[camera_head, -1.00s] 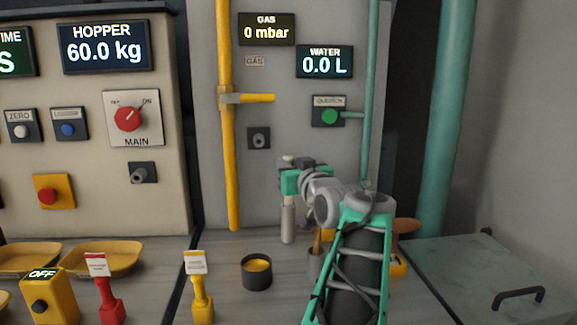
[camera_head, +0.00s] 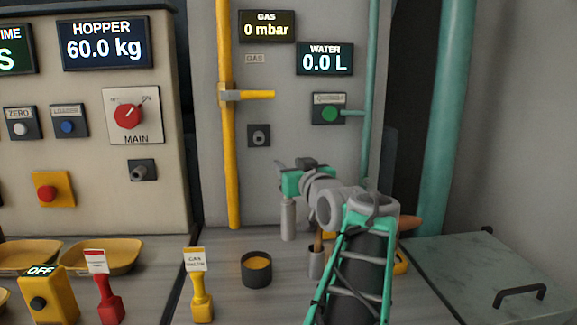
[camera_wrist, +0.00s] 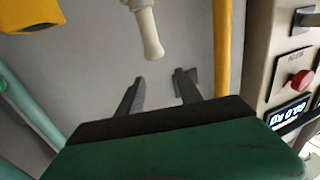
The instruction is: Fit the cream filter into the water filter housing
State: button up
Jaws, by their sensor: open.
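A slender pale cream piece (camera_wrist: 150,35) with a rounded end and a wider collar shows in the wrist view, which appears upside down. It looks like the cream filter, and its collar end is cut off. In the head view, a pale grey upright cylinder (camera_head: 288,220) stands at the back of the counter, just below my gripper; I cannot tell whether it is filter, housing or both. My gripper (camera_wrist: 158,82) is open, with nothing between its two dark fingers. The cream piece is apart from them. In the head view my green wrist block hides part of the wall behind.
A dark cup with yellow contents (camera_head: 257,268) and a grey cup (camera_head: 316,262) stand on the counter. A yellow pipe (camera_head: 226,170) rises left of my gripper, a teal pipe (camera_head: 368,100) right. A grey lid (camera_head: 490,270) lies at the right.

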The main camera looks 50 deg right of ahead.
jog(key=v, duration=0.7)
jog(key=shift+a, duration=0.1)
